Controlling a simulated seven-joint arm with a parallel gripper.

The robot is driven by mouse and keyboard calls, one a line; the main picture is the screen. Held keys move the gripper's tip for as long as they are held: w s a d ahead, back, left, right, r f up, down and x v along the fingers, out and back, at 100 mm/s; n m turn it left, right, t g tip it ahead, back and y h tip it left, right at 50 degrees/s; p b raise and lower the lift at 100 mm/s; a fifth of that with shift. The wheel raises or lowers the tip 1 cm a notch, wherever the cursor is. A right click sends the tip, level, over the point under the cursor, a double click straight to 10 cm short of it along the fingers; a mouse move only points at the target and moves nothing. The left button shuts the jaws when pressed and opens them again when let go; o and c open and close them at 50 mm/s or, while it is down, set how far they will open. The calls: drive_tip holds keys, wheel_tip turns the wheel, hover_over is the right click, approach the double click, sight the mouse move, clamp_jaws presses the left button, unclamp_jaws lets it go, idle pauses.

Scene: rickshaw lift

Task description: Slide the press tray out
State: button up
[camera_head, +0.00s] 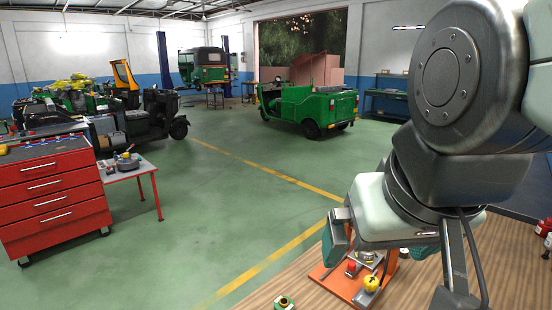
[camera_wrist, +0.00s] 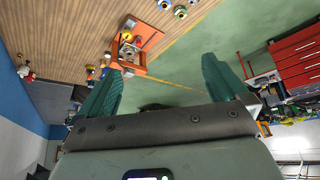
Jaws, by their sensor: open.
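An orange press (camera_wrist: 150,37) stands on the wooden workbench, with an orange plate at its base and a metal round part in its middle. In the head view its orange base plate (camera_head: 340,287) shows below my gripper, with a yellow knob-like part (camera_head: 371,283) and a small red part on or beside it. Which piece is the tray is hard to tell, as my arm hides part of the press. My gripper (camera_wrist: 160,67) is open, its two teal fingers spread wide and empty. The press lies beyond the fingertips, apart from them.
Small round parts (camera_wrist: 180,12) lie on the workbench (camera_wrist: 60,25) near the press; one shows in the head view (camera_head: 284,302). A red drawer cabinet (camera_head: 52,190) and green rickshaw (camera_head: 310,106) stand away on the floor.

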drive_tip(key=shift+s+f, duration=0.25)
drive_tip(key=shift+s, duration=0.45)
drive_tip(key=shift+c, duration=0.8)
drive_tip(key=shift+w+a, duration=0.1)
drive_tip(key=shift+w, duration=0.05)
drive_tip(key=shift+c, duration=1.2)
drive_tip(key=w, duration=0.4)
drive_tip(key=shift+w+r, duration=0.25)
drive_tip(key=shift+w, duration=0.15)
drive_tip(key=c, duration=0.5)
drive_tip(key=shift+o, duration=0.2)
drive_tip(key=g, duration=0.1)
hover_over(352, 264)
drive_tip(key=s, duration=0.5)
wheel_tip(352, 264, down, 30)
drive_tip(key=shift+m, duration=0.3)
drive_tip(key=x, duration=1.1)
